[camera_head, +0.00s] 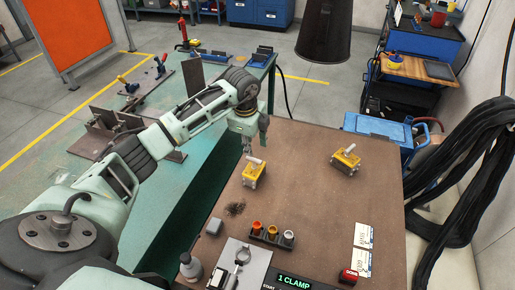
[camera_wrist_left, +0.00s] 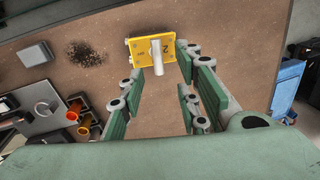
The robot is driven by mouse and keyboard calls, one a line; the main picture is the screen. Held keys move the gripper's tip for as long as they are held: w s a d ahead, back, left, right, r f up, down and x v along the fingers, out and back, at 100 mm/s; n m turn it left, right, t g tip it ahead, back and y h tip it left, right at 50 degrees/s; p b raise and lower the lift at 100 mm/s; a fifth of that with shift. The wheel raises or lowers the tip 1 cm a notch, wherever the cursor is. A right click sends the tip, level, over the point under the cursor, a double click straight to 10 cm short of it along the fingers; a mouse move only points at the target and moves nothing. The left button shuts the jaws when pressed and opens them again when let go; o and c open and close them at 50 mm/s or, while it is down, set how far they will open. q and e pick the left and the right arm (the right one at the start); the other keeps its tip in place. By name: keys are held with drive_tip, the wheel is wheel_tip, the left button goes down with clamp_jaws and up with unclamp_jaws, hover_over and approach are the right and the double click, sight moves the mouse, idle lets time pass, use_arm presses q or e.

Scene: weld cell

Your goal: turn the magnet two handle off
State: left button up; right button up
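Magnet two is a yellow block marked "2" (camera_wrist_left: 165,48) with a pale grey handle (camera_wrist_left: 157,57); in the head view it sits on the brown table (camera_head: 254,175). Its handle points toward my gripper in the wrist view. My left gripper (camera_head: 248,150) is above and just behind it in the head view. In the wrist view the fingers (camera_wrist_left: 160,90) are spread wide, with the magnet beyond the tips and nothing held. Whether a finger touches the handle I cannot tell. My right gripper is not in view.
Another yellow magnet block (camera_head: 346,161) stands to the right on the table. Nearer are a grey block (camera_head: 213,227), dark debris (camera_head: 235,209), a rack of colored cups (camera_head: 272,236) and a fixture plate (camera_head: 243,266). The table between the magnets is clear.

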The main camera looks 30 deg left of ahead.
sight(254, 159)
use_arm(q)
drive_tip(key=f, duration=0.2)
drive_tip(key=f+p, duration=0.1)
drive_tip(key=f, duration=0.1)
drive_tip(key=w+f, duration=0.1)
drive_tip(key=f, duration=0.1)
drive_tip(key=shift+f, duration=0.35)
drive_tip(key=shift+s, duration=0.1)
drive_tip(key=shift+r, duration=0.1)
drive_tip(key=shift+c, duration=0.5)
clamp_jaws()
